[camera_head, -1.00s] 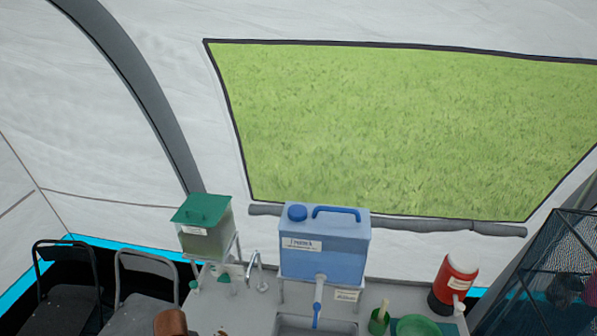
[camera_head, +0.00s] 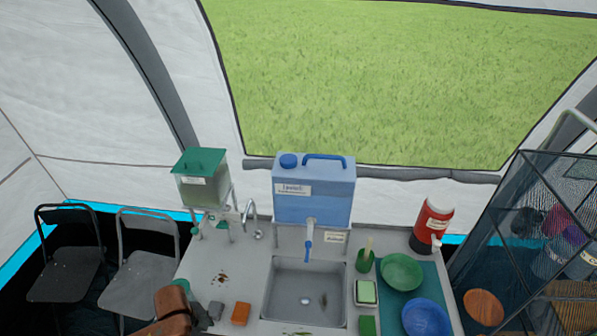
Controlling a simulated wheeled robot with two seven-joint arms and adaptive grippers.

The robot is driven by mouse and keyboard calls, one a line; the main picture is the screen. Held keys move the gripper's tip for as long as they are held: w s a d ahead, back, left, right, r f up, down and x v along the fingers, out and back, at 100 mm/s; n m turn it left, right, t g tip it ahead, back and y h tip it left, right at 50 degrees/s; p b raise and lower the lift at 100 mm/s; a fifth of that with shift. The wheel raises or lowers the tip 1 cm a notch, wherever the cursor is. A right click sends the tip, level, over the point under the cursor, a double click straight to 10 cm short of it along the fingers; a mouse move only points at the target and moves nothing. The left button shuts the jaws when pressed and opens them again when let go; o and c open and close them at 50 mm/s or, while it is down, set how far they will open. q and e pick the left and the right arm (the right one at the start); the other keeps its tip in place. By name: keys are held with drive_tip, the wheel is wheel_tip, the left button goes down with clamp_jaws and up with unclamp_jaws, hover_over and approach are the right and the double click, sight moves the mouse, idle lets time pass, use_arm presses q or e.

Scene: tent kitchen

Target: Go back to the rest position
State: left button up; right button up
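The task names no object. The view looks down on a grey sink counter (camera_head: 215,262) in front of the tent wall. A metal sink (camera_head: 306,292) is set in its middle, with dark specks in the basin.
Behind the sink stand a blue water container (camera_head: 314,193) and a green-lidded dispenser (camera_head: 201,178). A red jug (camera_head: 432,222), green bowl (camera_head: 402,271) and blue bowl (camera_head: 425,317) are on the right. Folding chairs (camera_head: 143,277) stand left, a mesh shelf (camera_head: 520,215) right.

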use_arm(q)
drive_tip(key=s+d+f+n+t+h, duration=0.1)
drive_tip(key=d+f+n+t+h, duration=0.1)
drive_tip(key=d+n, duration=0.25)
drive_tip(key=s+a+f+n+t+y, duration=0.1)
drive_tip(key=s+a+f+n+y, duration=0.35)
drive_tip(key=s+a+n, duration=0.8)
drive_tip(key=d+f+g+h+b, duration=0.1)
drive_tip(key=d+f+b, duration=0.1)
drive_tip(key=f, duration=1.4)
drive_tip(key=d+f+b, duration=0.1)
drive_tip(key=f+b, duration=0.1)
drive_tip(key=f, duration=1.3)
drive_tip(key=s+f+g+b, duration=0.1)
drive_tip(key=s+f+b, duration=0.3)
drive_tip(key=s+f, duration=1.7)
wheel_tip(320, 180, down, 3)
drive_tip(key=shift+s+d+f+g, duration=0.1)
drive_tip(key=shift+s+d+g, duration=0.05)
drive_tip(key=shift+d+g, duration=0.2)
use_arm(e)
wheel_tip(320, 180, down, 8)
drive_tip(key=shift+s+f, duration=0.15)
drive_tip(key=shift+s, duration=0.3)
use_arm(q)
drive_tip(key=shift+h, duration=0.25)
drive_tip(key=shift+c, duration=0.5)
use_arm(e)
drive_tip(key=shift+c, duration=0.7)
